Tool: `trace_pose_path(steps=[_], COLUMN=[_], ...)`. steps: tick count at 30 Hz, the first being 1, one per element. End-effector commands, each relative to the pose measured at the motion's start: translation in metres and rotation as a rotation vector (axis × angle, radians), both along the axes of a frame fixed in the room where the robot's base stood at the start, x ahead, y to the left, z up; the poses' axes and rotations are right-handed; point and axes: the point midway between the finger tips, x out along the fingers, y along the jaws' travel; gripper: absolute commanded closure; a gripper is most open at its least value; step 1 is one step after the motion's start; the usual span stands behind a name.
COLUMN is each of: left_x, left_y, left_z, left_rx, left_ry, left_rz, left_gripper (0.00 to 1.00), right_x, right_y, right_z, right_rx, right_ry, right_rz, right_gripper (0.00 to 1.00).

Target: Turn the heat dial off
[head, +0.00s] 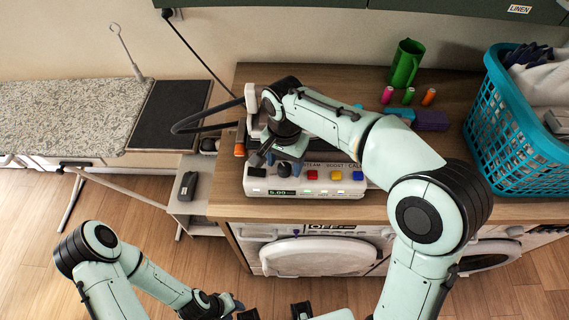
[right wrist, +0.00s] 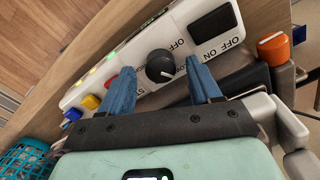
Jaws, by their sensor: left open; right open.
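The black heat dial (right wrist: 160,66) with a white pointer line is on the white control panel (right wrist: 138,48), near OFF and ON lettering. In the right wrist view, my right gripper (right wrist: 161,72) is open, with one blue finger on each side of the dial; contact cannot be told. In the head view, the dial (head: 284,169) shows on the iron station (head: 318,184), beside my right gripper (head: 265,156). My left gripper (head: 228,304) is low at the bottom of the head view, away from the station; its fingers are partly hidden.
The panel has red (head: 311,175), blue and yellow buttons, a black rocker switch (right wrist: 213,21) and a lit display (head: 282,192).

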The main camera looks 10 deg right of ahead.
Motion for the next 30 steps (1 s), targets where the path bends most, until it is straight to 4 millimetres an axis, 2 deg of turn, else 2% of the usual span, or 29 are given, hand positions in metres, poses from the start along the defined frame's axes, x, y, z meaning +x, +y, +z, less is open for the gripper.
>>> trace_pose_path(steps=[3, 11, 12, 17, 30], left_x=[-0.0006, -0.0005, -0.0005, -0.0005, 0.0018], left_y=[-0.0001, -0.0001, -0.0001, -0.0001, 0.0000], left_z=[-0.0012, -0.0010, -0.0010, -0.0010, 0.0025], left_rx=[0.000, 0.000, 0.000, 0.000, 0.000], left_ry=[0.000, 0.000, 0.000, 0.000, -0.002], left_rz=[0.000, 0.000, 0.000, 0.000, 0.000], left_gripper=[0.57, 0.57, 0.57, 0.57, 0.57], right_x=[-0.0001, 0.0001, 0.0001, 0.0001, 0.0001], right_y=[-0.0001, 0.0001, 0.0001, 0.0001, 0.0004], right_z=[-0.0070, -0.0079, -0.0078, -0.0076, -0.0065], right_rx=[0.000, 0.000, 0.000, 0.001, 0.001], right_ry=[0.000, 0.000, 0.000, -0.001, -0.001], right_rz=[0.000, 0.000, 0.000, 0.000, 0.073], right_gripper=[0.37, 0.37, 0.40, 0.92, 0.93])
